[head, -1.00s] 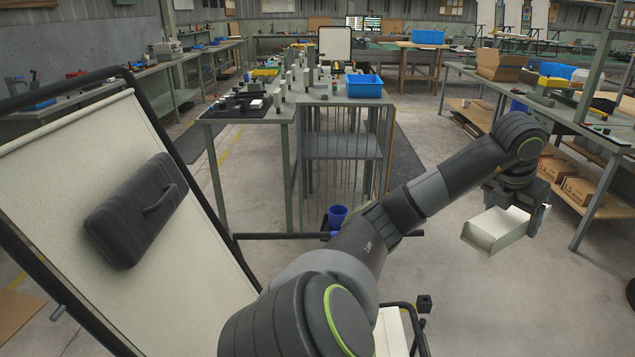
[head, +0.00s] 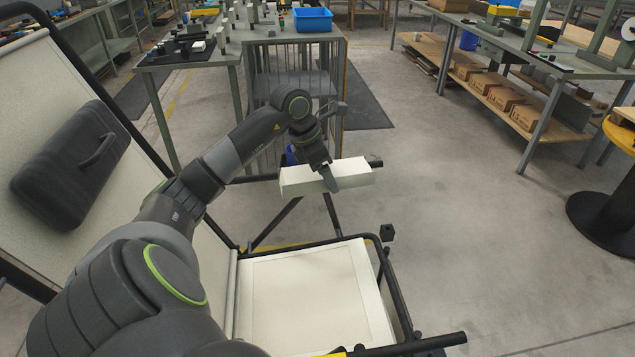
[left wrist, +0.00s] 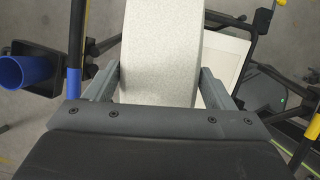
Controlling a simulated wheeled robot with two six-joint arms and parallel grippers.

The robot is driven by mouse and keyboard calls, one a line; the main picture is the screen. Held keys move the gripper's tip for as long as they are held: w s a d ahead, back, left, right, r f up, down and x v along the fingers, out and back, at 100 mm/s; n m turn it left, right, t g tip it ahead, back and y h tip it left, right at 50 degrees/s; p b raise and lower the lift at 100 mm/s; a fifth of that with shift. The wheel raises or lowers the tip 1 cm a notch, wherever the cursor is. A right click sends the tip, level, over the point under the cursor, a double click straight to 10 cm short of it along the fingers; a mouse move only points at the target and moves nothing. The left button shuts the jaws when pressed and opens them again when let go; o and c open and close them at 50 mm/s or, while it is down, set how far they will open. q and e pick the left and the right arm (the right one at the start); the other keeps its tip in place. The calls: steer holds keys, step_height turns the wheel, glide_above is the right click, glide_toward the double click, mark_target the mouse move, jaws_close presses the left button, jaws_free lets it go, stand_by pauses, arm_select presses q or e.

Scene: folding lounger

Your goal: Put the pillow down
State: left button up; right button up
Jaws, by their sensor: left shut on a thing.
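My left gripper (head: 328,176) is shut on a cream, block-shaped pillow (head: 298,180). It holds the pillow in the air beyond the far edge of the lounger's seat (head: 310,290). In the left wrist view the pillow (left wrist: 160,45) runs away from me between the two fingers (left wrist: 158,90). Part of the pale seat (left wrist: 228,62) shows to its right, beneath it. The lounger's cream backrest (head: 50,75) leans at the left with a dark grey cushion-like case (head: 70,165) on it. My right gripper is not in view.
The lounger's black tube frame (head: 395,290) surrounds the seat. A workbench (head: 240,45) with a blue bin (head: 312,20) stands behind. A blue cup (left wrist: 22,72) is at the left of the left wrist view. Floor at the right is clear up to a round black base (head: 605,220).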

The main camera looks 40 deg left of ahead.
arm_select(q)
steer(key=s+d+f+m+g+b, duration=0.2)
steer(key=f+m, duration=0.4)
steer(key=f, duration=0.3)
steer(key=s+d+f+m+g+b, duration=0.2)
steer(key=s+f+m+b, duration=0.1)
steer(key=f+m, duration=0.4)
steer(key=s+d+f+m+g+h+b, duration=0.1)
steer(key=s+d+f+m+g+b, duration=0.1)
steer(key=f+m, duration=0.4)
steer(key=shift+s+d+f+g+b, duration=0.25)
steer(key=shift+s+f, duration=0.2)
steer(key=shift+f, duration=0.45)
steer(key=shift+s+d+f+b, duration=0.1)
steer(key=shift+s+f+b, duration=0.25)
steer(key=shift+f, duration=0.5)
steer(key=shift+s+d+f+g+b, duration=0.2)
steer(key=shift+s+f, duration=0.3)
steer(key=shift+f, duration=0.4)
steer(key=shift+f+b, duration=0.65)
steer(key=shift+b, duration=0.05)
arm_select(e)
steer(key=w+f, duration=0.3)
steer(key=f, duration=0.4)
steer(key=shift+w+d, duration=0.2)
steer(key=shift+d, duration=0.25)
arm_select(q)
steer(key=shift+f+b, duration=0.35)
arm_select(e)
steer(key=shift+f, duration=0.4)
